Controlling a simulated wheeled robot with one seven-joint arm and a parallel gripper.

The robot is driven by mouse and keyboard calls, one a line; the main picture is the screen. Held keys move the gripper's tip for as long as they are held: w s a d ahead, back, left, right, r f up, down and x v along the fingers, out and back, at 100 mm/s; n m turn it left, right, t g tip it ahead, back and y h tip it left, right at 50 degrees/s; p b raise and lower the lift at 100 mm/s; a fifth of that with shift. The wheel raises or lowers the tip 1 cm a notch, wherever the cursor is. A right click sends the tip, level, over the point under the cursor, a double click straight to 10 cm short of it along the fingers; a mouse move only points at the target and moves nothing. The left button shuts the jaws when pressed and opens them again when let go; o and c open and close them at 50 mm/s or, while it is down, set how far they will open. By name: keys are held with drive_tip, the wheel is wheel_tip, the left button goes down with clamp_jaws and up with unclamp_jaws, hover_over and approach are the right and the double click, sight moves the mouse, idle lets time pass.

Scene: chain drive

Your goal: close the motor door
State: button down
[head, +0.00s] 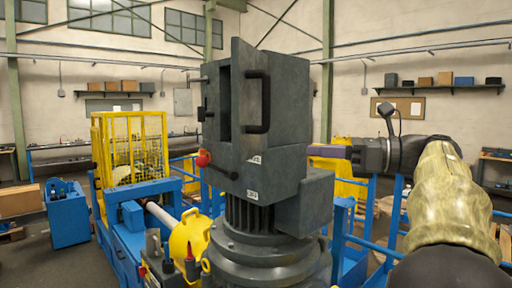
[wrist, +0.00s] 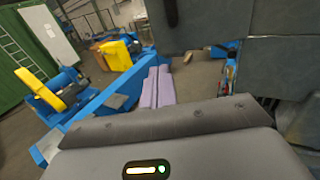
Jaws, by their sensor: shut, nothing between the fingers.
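The motor (head: 262,215) stands upright in the middle of the head view, with a dark grey box-shaped housing (head: 305,110) on top. The motor door (head: 237,70) is a grey panel with a black bar handle (head: 259,101) at the front of the housing. A dark gap shows beside it, so it looks partly open; the exact angle is unclear. My gripper (head: 318,151) is right of the housing, its purple fingers pointing left, the tips close to or partly behind the housing. In the wrist view the fingers (wrist: 158,80) lie together with nothing between them.
A red knob (head: 203,158) sticks out at the housing's lower left. Blue rails (head: 365,245) stand right of the motor near my arm. A yellow cage (head: 133,150) and blue machine frame (head: 120,260) are at left. Grey panels (wrist: 275,50) fill the wrist view's upper right.

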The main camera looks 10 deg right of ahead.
drive_tip(key=p, duration=0.6)
approach(242, 147)
drive_tip(key=x, duration=0.5)
drive_tip(key=shift+a+r, duration=0.25)
drive_tip(key=shift+p+x, duration=0.45)
drive_tip(key=shift+x, duration=0.3)
drive_tip(key=shift+f, duration=0.2)
drive_tip(key=shift+w+f, duration=0.1)
drive_tip(key=shift+w, duration=0.1)
